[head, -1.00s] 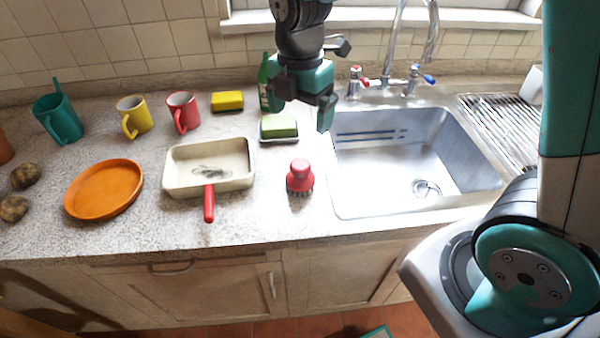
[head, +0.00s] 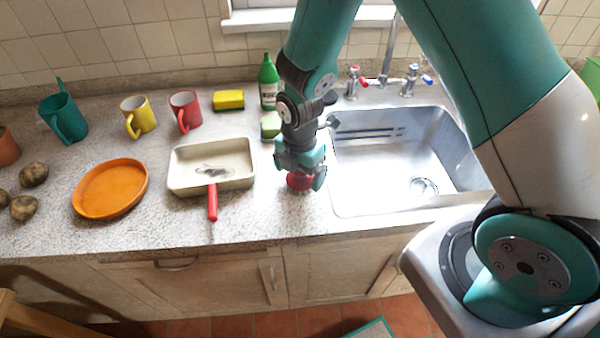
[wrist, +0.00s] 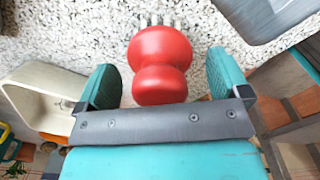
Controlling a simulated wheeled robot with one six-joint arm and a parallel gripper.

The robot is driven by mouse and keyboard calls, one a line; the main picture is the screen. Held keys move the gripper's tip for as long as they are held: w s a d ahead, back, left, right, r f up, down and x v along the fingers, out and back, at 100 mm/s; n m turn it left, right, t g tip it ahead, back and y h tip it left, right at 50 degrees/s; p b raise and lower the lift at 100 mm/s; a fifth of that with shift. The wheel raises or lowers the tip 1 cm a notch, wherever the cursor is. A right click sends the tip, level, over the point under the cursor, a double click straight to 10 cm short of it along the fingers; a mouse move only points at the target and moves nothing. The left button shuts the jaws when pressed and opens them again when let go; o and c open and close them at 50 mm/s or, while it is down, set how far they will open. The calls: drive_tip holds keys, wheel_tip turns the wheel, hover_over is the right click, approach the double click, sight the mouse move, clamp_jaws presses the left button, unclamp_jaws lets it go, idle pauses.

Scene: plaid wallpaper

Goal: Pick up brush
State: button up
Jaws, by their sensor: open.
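The brush has a red knob handle and pale bristles. In the wrist view the brush (wrist: 160,58) lies between the two open fingers of my gripper (wrist: 162,85), with a gap on each side. In the head view the brush (head: 299,182) stands on the speckled counter left of the sink, mostly hidden by my gripper (head: 301,175), which is right above and around it.
A cream pan (head: 180,180) with a red handle stands left of the brush. The steel sink (head: 350,200) is close on the right. An orange plate (head: 110,188) lies further left.

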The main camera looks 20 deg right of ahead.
drive_tip(key=shift+f, duration=0.4)
drive_tip(key=shift+c, duration=0.4)
drive_tip(key=c, duration=0.9)
drive_tip(key=shift+c, duration=0.2)
wheel_tip(320, 180, up, 20)
drive_tip(key=b, duration=0.2)
